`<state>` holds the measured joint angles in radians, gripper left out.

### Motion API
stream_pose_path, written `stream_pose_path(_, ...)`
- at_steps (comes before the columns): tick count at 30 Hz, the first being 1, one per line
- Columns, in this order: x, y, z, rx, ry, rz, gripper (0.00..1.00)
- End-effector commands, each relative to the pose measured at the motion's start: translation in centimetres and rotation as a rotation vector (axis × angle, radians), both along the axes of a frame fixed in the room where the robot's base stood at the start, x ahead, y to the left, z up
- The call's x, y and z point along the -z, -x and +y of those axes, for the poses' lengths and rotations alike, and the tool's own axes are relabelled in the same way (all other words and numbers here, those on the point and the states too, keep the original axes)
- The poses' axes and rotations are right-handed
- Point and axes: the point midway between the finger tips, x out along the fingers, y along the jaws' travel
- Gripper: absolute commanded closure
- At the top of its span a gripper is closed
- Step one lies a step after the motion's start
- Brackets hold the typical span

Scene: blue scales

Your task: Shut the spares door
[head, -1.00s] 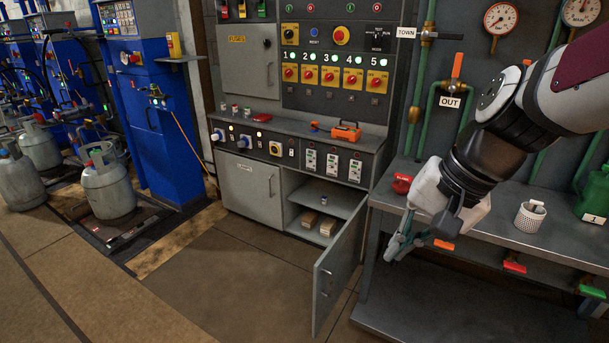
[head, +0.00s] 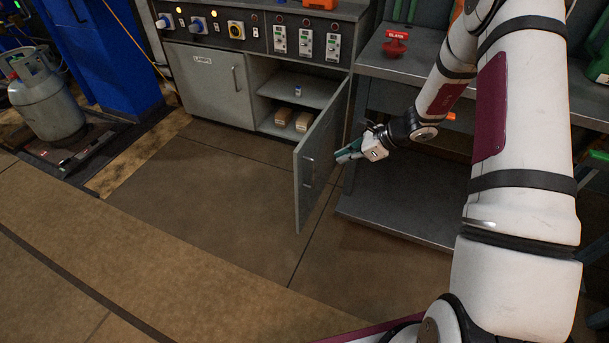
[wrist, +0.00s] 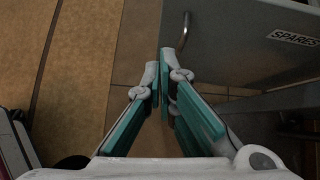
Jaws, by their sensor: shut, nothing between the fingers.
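The spares door (head: 318,145) is the grey right-hand door of the low cabinet. My gripper (head: 340,157) is low on the door's outer, right-hand side, close to that face. In the wrist view, its fingertips (wrist: 158,62) are together and empty, just below the handle in the picture. I cannot tell whether they touch the door.
The open compartment holds a shelf (head: 300,90) and wooden blocks (head: 284,117). The left cabinet door (head: 207,82) is closed. A grey workbench (head: 388,67) with a lower shelf (head: 400,215) stands right of the door. Floor in front is clear.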

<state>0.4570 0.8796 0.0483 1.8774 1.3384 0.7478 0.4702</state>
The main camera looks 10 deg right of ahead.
Motion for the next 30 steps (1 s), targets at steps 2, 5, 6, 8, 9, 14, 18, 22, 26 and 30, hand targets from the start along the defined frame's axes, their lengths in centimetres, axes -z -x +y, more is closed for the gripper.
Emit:
stream_pose_path(2,2.8,-0.3,-0.7,0.056,-0.027,0.027,1.0)
stream_pose_path(5,4.2,-0.5,-1.1,0.094,-0.043,0.043,1.0)
stream_pose_path(6,4.5,-0.5,-1.1,0.101,-0.045,0.046,1.0)
stream_pose_path(8,4.8,-0.7,-1.0,0.104,-0.048,0.048,1.0)
stream_pose_path(9,5.1,-0.8,-0.8,0.104,-0.048,0.048,1.0)
stream_pose_path(14,6.8,-1.8,0.6,0.102,-0.046,0.048,1.0)
stream_pose_path(18,8.8,-3.0,2.2,0.1,-0.046,0.048,1.0)
stream_pose_path(22,10.6,-4.1,3.6,0.1,-0.046,0.049,1.0)
stream_pose_path(26,11.8,-5.2,5.1,0.098,-0.046,0.046,1.0)
stream_pose_path(30,11.6,-6.3,6.6,0.1,-0.044,0.045,1.0)
